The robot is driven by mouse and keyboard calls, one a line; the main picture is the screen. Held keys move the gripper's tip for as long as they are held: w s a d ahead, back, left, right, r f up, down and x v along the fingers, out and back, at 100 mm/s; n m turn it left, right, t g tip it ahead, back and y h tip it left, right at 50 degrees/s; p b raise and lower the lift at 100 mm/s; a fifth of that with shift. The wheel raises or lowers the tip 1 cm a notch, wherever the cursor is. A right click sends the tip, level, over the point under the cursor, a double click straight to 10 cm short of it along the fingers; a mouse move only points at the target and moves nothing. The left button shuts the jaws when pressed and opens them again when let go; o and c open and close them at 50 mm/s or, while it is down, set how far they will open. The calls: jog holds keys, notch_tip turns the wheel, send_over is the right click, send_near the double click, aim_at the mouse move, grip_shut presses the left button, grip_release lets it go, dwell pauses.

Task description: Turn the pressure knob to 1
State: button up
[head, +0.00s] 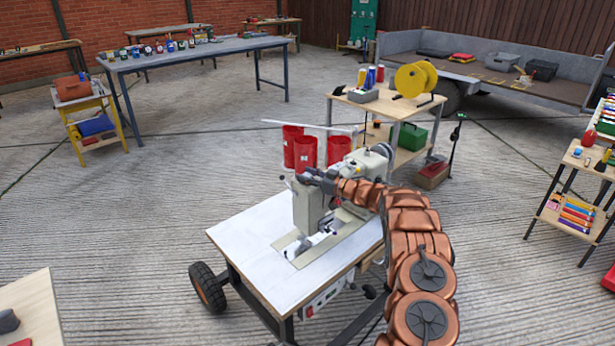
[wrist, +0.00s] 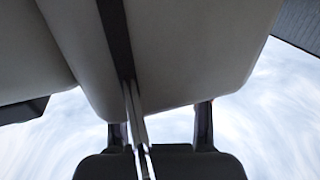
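A cream sewing machine (head: 307,208) stands on a white-topped wheeled table (head: 250,250) in the head view. My gripper (head: 303,178) is at the upper part of the machine's left end. In the wrist view, the machine's pale body (wrist: 185,50) fills the upper middle, with a dark strip and thin metal bars running down it. My gripper's two dark fingers (wrist: 160,125) stand well apart, their tips hidden behind the body's edge. I cannot make out the pressure knob or its numbers in either view. I see nothing clearly held between the fingers.
Red cylinders (head: 304,152) stand behind the machine. A small table with a yellow reel (head: 415,80) is beyond it. A long blue-grey table (head: 190,55) is at the back left, and a trailer (head: 490,70) at the back right. Open concrete floor surrounds the wheeled table.

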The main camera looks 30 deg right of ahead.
jog(key=shift+o, duration=0.6)
jog(key=shift+s, duration=0.1)
jog(key=v, duration=1.2)
